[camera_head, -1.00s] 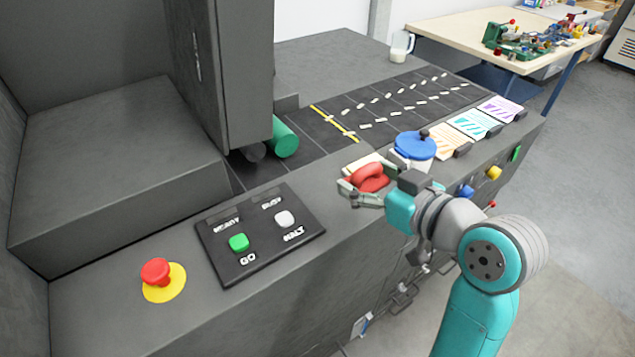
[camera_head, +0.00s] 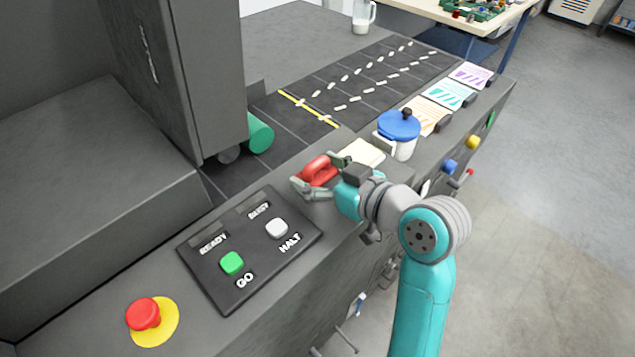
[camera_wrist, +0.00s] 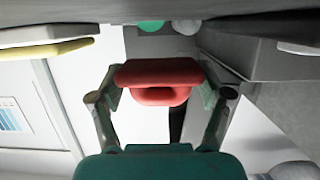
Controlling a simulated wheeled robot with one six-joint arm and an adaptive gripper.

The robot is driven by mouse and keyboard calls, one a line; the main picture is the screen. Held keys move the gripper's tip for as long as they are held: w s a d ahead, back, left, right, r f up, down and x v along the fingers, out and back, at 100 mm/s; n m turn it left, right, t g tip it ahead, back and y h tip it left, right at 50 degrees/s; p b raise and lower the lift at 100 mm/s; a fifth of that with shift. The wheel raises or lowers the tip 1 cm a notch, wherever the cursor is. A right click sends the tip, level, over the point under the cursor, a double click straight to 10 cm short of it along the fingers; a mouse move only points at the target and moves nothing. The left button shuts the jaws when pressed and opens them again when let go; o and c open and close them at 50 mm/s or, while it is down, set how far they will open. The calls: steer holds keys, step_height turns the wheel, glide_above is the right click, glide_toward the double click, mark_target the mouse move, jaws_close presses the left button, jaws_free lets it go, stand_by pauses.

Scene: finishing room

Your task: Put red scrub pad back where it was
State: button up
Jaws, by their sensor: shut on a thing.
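The red scrub pad (camera_head: 318,171) is a rounded red block with a raised handle. My gripper (camera_head: 315,179) is shut on it, above the front part of the grey machine's counter, between the button panel and a cream pad. In the wrist view the red scrub pad (camera_wrist: 158,78) sits between the two fingers of my gripper (camera_wrist: 160,98). The head view does not clearly show whether the pad touches the counter; in the wrist view it appears held clear.
A cream pad (camera_head: 362,152) and a blue-lidded jar (camera_head: 398,128) stand right of my gripper. The button panel (camera_head: 250,247) and a red stop button (camera_head: 143,313) lie to the left. Behind is a dark belt (camera_head: 325,100) with small white pieces. Coloured cards (camera_head: 447,93) line the right edge.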

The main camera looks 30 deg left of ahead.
mark_target(319, 185)
steer(key=shift+f, duration=1.75)
steer(key=o, duration=1)
steer(key=shift+f, duration=0.1)
steer(key=v, duration=1.2)
steer(key=shift+d, duration=0.1)
